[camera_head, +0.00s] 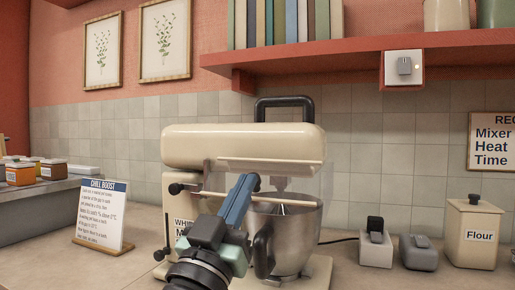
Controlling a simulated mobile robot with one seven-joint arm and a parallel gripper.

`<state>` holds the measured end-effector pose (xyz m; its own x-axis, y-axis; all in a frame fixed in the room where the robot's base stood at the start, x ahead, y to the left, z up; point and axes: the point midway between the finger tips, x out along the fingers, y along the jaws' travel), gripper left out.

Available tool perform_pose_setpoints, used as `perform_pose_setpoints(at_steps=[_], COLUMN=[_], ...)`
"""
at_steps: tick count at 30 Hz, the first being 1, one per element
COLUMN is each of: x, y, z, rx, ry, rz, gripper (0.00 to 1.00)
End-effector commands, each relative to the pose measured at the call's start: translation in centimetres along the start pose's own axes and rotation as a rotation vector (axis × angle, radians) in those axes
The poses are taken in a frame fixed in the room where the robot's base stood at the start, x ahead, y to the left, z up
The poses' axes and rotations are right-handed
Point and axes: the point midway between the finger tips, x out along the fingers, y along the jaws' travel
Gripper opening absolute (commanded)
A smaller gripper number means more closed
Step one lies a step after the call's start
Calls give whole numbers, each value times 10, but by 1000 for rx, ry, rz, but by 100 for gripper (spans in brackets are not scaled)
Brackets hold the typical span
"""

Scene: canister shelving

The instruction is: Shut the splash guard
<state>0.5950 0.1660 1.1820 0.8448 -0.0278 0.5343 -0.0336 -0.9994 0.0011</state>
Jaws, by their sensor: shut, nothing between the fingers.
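The cream stand mixer (243,146) stands on the counter, with its head level above a metal bowl (290,245). The splash guard (270,166) shows as a pale bar with a faint clear panel below the front of the head. A thin cream rod (292,202) crosses in front of the bowl. How far the guard stands open is hard to tell. My gripper (247,180) is shut and empty, its blue fingers pointing up in front of the mixer, left of the bowl. It overlaps the rod; contact cannot be told. My arm hides part of the mixer's base.
A recipe sign (102,212) stands left of the mixer. To the right are a small white device (376,249), a grey one (418,252) and a flour canister (473,235). A red shelf (360,54) with books hangs above. Bare counter lies between sign and mixer.

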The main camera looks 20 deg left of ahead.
Motion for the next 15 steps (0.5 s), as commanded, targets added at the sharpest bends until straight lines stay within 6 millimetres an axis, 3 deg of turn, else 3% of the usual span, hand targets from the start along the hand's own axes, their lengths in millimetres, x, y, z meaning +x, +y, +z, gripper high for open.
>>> perform_pose_setpoints(at_steps=[1,15], x=[-6,-16], y=[0,1], z=[13,41], rx=[0,1], ry=[23,98], rz=[1,2], gripper=[0,0])
